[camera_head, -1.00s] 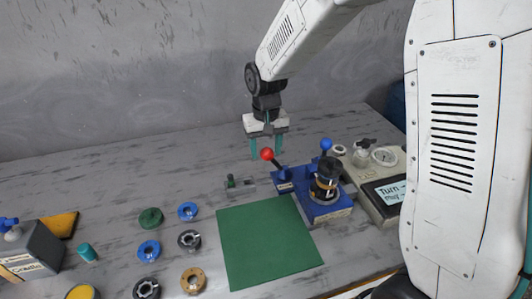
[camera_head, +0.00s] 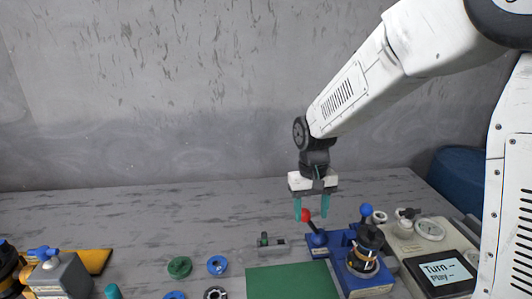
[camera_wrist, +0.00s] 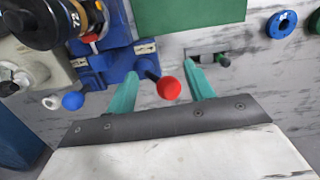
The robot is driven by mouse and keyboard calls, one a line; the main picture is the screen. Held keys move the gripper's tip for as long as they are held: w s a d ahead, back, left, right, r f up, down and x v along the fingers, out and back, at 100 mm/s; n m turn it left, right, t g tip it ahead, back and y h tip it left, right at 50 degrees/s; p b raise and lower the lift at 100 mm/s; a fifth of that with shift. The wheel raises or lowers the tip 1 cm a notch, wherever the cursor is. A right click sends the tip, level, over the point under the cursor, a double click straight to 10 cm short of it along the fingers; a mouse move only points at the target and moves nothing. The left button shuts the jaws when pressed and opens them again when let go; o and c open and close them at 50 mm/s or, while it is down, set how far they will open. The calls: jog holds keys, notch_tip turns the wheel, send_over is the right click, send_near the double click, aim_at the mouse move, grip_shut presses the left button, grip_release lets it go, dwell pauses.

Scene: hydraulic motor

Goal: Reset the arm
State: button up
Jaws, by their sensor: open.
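My gripper (camera_head: 311,207) hangs from my arm over the back part of the table, its two teal fingers pointing down. In the head view the red ball knob (camera_head: 305,215) of the blue fixture (camera_head: 357,281) shows close by the fingers. In the wrist view the gripper (camera_wrist: 162,82) is seen with the red knob (camera_wrist: 169,88) between the fingers in the picture, apparently below them. I cannot tell whether they touch it. A dark cylindrical part (camera_head: 366,246) stands on the blue fixture.
A green mat (camera_head: 291,282) lies at the front. Green (camera_head: 180,267) and blue (camera_head: 217,265) rings lie to its left. A small grey fixture (camera_head: 271,248) stands behind it. A control panel with a screen (camera_head: 443,271) is at the right. A grey box (camera_head: 60,277) stands at the left.

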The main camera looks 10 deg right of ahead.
jog(key=s+d+r+t, duration=0.1)
jog(key=s+r, duration=0.3)
jog(key=s, duration=0.4)
jog(key=s+d+r, duration=0.4)
jog(key=s, duration=0.5)
jog(key=s+d+r+t, duration=0.1)
jog(key=s+d+r, duration=0.2)
jog(key=s, duration=0.6)
notch_tip(320, 180, up, 2)
jog(key=shift+s+r+m+t, duration=0.1)
jog(key=shift+s+m+t, duration=0.05)
jog(key=shift+m+t, duration=0.15)
